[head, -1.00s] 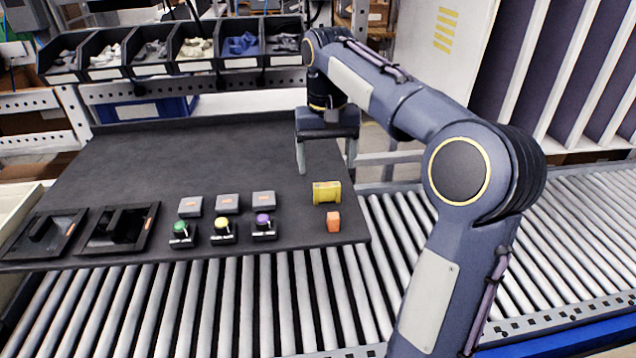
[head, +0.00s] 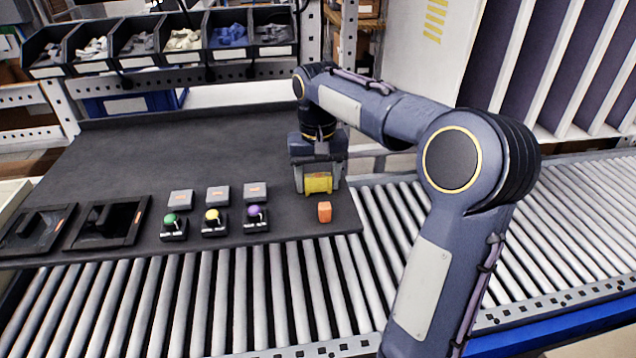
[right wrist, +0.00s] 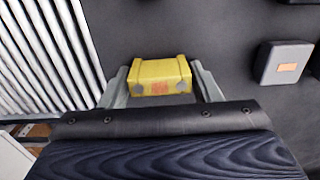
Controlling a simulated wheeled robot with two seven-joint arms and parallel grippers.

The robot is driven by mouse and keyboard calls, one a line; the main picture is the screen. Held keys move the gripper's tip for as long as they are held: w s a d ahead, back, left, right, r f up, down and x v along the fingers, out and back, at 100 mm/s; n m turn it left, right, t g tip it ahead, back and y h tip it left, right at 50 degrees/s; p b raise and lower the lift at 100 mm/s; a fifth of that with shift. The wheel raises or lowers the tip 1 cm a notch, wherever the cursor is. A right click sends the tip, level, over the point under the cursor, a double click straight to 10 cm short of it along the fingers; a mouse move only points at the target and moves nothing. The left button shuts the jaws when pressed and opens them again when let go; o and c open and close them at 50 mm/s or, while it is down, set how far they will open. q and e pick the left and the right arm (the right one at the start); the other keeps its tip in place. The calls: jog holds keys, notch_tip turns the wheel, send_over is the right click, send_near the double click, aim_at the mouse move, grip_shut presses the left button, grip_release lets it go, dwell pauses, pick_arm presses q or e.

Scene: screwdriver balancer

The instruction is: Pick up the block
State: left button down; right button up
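A yellow block (head: 318,183) with raised ends stands on the black table mat (head: 130,160), near its right edge. A smaller orange block (head: 324,212) stands just in front of it. My right gripper (head: 318,186) is lowered over the yellow block, one finger on each side, and looks open with narrow gaps. In the right wrist view the yellow block (right wrist: 160,77) lies between the two fingertips (right wrist: 160,80), with a red mark on its near face. Whether the fingers touch it is hard to tell. My left gripper is not in view.
Green, yellow and purple-topped pieces (head: 214,220) stand left of the blocks, with grey boxes (head: 218,196) behind them. Black trays (head: 106,224) lie at the mat's left. A roller conveyor (head: 230,300) runs along the front and right. The mat's back half is clear.

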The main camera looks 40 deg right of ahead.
jog(key=c, duration=0.7)
